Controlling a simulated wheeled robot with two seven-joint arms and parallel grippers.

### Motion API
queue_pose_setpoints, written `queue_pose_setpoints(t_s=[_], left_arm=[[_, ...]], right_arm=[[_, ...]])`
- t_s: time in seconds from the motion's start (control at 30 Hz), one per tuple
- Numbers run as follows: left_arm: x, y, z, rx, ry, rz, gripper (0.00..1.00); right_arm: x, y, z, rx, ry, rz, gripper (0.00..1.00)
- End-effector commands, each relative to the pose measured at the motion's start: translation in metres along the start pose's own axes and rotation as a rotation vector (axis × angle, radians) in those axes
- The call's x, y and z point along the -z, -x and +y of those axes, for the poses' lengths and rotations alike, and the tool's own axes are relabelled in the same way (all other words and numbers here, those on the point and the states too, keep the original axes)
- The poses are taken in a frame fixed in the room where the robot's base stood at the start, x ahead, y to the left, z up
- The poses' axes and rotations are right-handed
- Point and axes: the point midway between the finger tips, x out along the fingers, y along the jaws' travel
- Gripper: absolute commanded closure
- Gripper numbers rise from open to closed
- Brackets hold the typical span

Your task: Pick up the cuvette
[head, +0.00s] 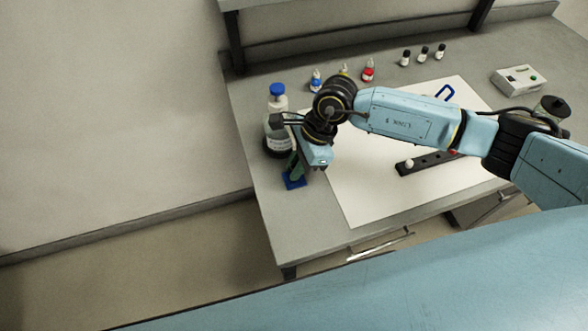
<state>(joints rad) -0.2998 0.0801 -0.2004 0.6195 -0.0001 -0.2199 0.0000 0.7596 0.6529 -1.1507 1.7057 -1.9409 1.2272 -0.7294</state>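I cannot make out the cuvette clearly. My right gripper (297,169) reaches in from the right and points down at the left end of the bench. Its fingers are small and dark here, so I cannot tell whether they are open or shut, or whether anything is between them. A small blue square piece (294,183) lies on the bench right under the fingertips, partly hidden by them. My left gripper is not in view.
A blue-capped bottle (278,100) and a wider clear bottle (276,140) stand close behind the gripper. Small bottles, including a red one (368,70), line the back. A white sheet (350,200) bears a black rail (430,162). A grey box (519,79) stands at the right.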

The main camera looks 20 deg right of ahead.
Motion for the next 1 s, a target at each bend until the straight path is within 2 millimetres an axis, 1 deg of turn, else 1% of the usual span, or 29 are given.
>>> queue_pose_setpoints(t_s=[0.03,0.1,0.37,0.47,0.57,0.67,0.77,1.0], left_arm=[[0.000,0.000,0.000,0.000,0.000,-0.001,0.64],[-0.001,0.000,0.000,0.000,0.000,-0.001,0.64],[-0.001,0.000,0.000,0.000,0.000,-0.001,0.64],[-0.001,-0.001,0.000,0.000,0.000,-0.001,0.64],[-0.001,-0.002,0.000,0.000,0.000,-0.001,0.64],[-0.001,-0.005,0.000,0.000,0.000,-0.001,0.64],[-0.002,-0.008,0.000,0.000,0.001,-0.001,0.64],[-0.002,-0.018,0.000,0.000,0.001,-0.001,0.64]], right_arm=[[0.000,0.000,0.000,0.000,0.000,0.000,0.91],[0.000,0.000,0.000,0.000,0.000,0.000,0.99],[0.000,0.001,0.000,0.000,0.000,0.000,0.99],[0.002,0.004,0.000,0.001,0.000,0.000,0.99],[0.005,0.011,-0.001,0.002,-0.001,0.001,0.99],[0.012,0.024,-0.001,0.003,-0.001,0.001,0.99],[0.028,0.040,-0.001,0.004,-0.004,0.004,0.99],[0.067,0.088,-0.001,0.005,-0.004,0.003,0.99]])
